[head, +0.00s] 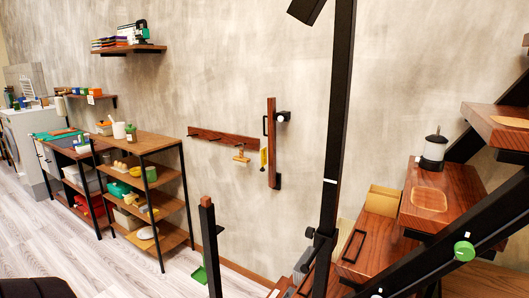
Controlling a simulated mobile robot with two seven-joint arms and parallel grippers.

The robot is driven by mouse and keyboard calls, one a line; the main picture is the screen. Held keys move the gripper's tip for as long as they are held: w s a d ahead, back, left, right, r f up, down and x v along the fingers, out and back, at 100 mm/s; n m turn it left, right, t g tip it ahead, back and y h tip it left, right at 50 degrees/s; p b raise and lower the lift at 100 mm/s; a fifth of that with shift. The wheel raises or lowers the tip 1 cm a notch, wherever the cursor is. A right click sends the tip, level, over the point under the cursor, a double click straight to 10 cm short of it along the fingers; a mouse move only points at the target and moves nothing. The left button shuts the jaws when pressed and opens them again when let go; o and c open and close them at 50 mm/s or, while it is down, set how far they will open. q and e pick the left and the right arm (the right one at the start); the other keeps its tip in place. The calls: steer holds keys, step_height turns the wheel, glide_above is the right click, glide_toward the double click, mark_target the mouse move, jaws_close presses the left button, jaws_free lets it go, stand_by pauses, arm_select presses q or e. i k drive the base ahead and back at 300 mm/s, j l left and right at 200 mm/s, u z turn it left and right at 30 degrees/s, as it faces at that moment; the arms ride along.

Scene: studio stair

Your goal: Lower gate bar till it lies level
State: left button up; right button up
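A long black bar (338,110), which looks like the gate bar, stands nearly upright at the foot of the stair and leans slightly right. Its top runs out of the picture, and a thin white band crosses it lower down. Black fittings (318,240) sit at its lower end; I cannot tell exactly how they join it. Neither of my grippers shows in the head view.
Wooden stair treads (440,195) rise at the right, with a lantern (433,150) and a black sloping side beam with a green knob (464,250). A wall rail (222,137) hangs behind. Loaded shelves (150,190) stand left.

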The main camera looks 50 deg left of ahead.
mark_target(271, 101)
steer(key=k+j, duration=0.1)
steer(key=j, duration=1.2)
steer(key=k+j, duration=0.15)
steer(key=j, duration=0.5)
steer(key=k+j, duration=0.1)
steer(key=j, duration=0.5)
steer(key=i+j, duration=0.1)
steer(key=j, duration=0.7)
steer(key=i+j, duration=0.1)
steer(key=j, duration=1.45)
steer(key=i, duration=0.05)
